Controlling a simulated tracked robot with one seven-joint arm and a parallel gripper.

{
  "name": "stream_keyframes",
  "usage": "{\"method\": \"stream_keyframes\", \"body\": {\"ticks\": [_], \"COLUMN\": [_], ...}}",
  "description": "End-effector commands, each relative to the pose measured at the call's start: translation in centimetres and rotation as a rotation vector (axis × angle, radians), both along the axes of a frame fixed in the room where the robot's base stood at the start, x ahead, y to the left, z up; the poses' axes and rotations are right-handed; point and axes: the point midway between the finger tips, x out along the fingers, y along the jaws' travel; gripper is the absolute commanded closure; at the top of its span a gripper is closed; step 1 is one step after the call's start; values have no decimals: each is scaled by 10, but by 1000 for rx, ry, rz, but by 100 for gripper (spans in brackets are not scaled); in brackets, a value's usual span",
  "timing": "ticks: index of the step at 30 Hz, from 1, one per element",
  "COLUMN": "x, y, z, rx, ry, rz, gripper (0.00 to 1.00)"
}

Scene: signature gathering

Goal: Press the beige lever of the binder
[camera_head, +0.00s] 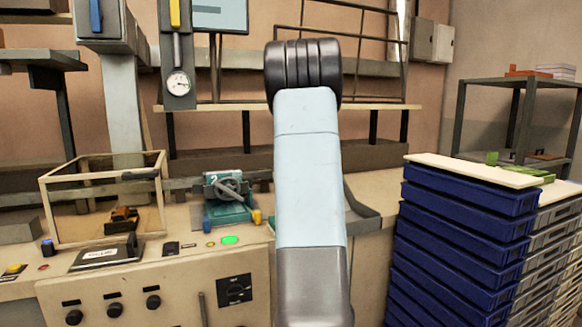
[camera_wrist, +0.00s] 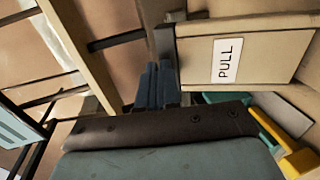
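In the wrist view, a broad beige part (camera_wrist: 268,50) with a white "PULL" label fills the upper right. I cannot tell whether it is the binder's lever. My gripper (camera_wrist: 157,85) shows as dark fingers close together, seemingly shut and empty, just left of the beige part's lower edge. I cannot tell whether they touch it. Teal and yellow parts (camera_wrist: 294,160) show at the lower right. In the head view, a teal machine (camera_head: 228,215) marked "2" stands on the bench left of my arm. My arm hides what is behind it, and my gripper is not visible there.
A glass-sided case (camera_head: 105,200) stands at the left of the bench, above a panel with knobs (camera_head: 115,310). Stacked blue crates (camera_head: 455,240) with a board on top stand close at the right. A shelf (camera_head: 380,106) runs behind my arm.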

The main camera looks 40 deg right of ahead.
Motion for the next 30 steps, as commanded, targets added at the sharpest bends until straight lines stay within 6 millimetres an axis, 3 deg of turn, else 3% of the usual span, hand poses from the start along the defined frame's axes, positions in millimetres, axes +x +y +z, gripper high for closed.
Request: {"method": "stream_keyframes", "body": {"ticks": [19,30], "x": [-2,-45], "y": [0,21], "z": [3,29], "rx": [-1,-2], "ry": [-3,-5], "rz": [-1,2], "gripper": [100,100]}}
